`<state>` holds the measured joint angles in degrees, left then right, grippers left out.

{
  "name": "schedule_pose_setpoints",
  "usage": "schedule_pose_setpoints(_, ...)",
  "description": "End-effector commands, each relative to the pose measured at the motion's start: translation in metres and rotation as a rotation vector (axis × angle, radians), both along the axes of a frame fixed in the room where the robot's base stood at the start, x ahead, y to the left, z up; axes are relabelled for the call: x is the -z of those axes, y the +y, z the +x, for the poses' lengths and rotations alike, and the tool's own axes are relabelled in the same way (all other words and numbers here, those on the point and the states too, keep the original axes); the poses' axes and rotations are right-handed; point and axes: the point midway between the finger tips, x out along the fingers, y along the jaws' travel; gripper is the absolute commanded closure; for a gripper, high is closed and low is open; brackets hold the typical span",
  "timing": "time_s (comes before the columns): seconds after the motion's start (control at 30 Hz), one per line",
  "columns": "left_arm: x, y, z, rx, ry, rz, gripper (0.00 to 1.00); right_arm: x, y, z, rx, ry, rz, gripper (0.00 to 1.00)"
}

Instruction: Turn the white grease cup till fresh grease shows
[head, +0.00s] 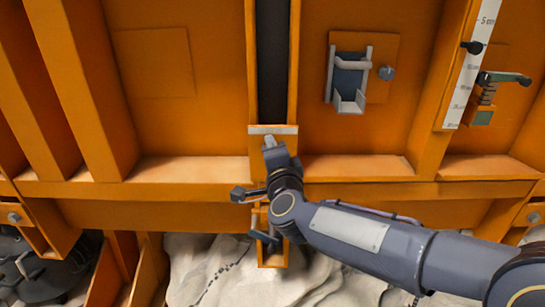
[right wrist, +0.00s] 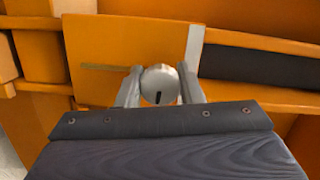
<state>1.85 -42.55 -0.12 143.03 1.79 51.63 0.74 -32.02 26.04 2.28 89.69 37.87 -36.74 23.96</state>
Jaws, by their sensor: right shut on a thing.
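The white grease cup (right wrist: 159,80) shows in the right wrist view as a round, pale grey-white cap with a short dark mark on its lower face. My right gripper (head: 271,146) is shut on it, with one finger on each side of the cap in the wrist view. In the head view the gripper is at the foot of the dark vertical channel, just below a pale label plate (head: 273,130), and the cup is hidden by the gripper. I cannot make out any grease around the cup. My left gripper is not in view.
Orange ribbed steel walls surround my gripper. A bracket with a grey hook-like frame (head: 347,80) and a white scale (head: 475,60) are to the right. Pale sand (head: 215,270) lies below. An orange bracket (head: 270,258) hangs under the ledge, close to my wrist.

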Motion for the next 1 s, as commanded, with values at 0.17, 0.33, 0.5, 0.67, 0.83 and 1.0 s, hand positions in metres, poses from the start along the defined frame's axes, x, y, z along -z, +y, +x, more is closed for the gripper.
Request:
schedule_pose_setpoints(0.17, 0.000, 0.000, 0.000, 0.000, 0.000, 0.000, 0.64, 0.002, 0.001, 0.000, -0.003, 0.005, 0.000, 0.89)
schedule_pose_setpoints(0.33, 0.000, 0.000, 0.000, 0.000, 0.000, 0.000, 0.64, 0.002, 0.001, 0.000, -0.003, 0.005, 0.000, 0.64)
schedule_pose_setpoints(0.5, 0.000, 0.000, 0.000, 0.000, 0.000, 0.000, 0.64, 0.001, 0.001, 0.000, -0.002, 0.002, -0.001, 0.45)
schedule_pose_setpoints(0.67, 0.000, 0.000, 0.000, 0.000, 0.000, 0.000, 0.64, 0.001, 0.001, 0.000, -0.001, 0.001, 0.000, 0.45)
schedule_pose_setpoints(0.83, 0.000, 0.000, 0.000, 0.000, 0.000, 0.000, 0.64, 0.001, 0.000, -0.005, -0.002, 0.001, 0.000, 0.45)
schedule_pose_setpoints(1.0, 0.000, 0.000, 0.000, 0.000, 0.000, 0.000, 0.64, 0.004, -0.005, -0.031, -0.004, 0.001, -0.001, 0.45)
